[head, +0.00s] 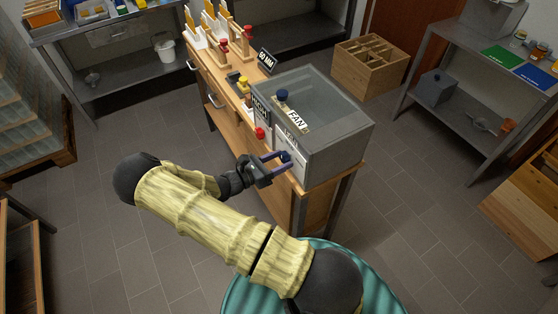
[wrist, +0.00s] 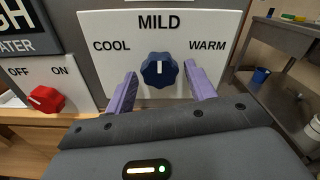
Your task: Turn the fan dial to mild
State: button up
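The dial panel (wrist: 205,48) on the front of the grey box reads COOL at left, MILD at top and WARM at right. Its dark blue dial (wrist: 159,70) has a white mark pointing straight up at MILD. The dial also shows in the head view (head: 286,156). A FAN sign (head: 296,120) lies along the top of the box. My gripper (wrist: 160,75) is open, with a purple finger on each side of the dial and visible gaps to it. It also shows in the head view (head: 281,161), in front of the panel.
A red OFF/ON knob (wrist: 46,99) sits left of the panel, below a dark sign (wrist: 25,28) ending in WATER. The grey box (head: 340,140) stands on a wooden bench (head: 232,120). A metal table (head: 470,80) stands at right.

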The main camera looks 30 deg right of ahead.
dwell(0.3)
jog(key=a+b, duration=0.5)
jog(key=a, duration=1.2)
jog(key=shift+s+a, duration=0.25)
jog(key=shift+s, duration=0.05)
jog(key=s+d+r+m+t+y, duration=0.1)
jog(key=s+d+r+m+y, duration=0.1)
jog(key=s+r+m+y, duration=0.4)
jog(key=s+d+r+m+t+y, duration=0.1)
jog(key=s+r+m+y, duration=0.4)
jog(key=m+y, duration=0.7)
notch_tip(320, 180, up, 2)
jog(key=d+m, duration=0.1)
jog(key=m, duration=0.2)
jog(key=shift+s, duration=0.4)
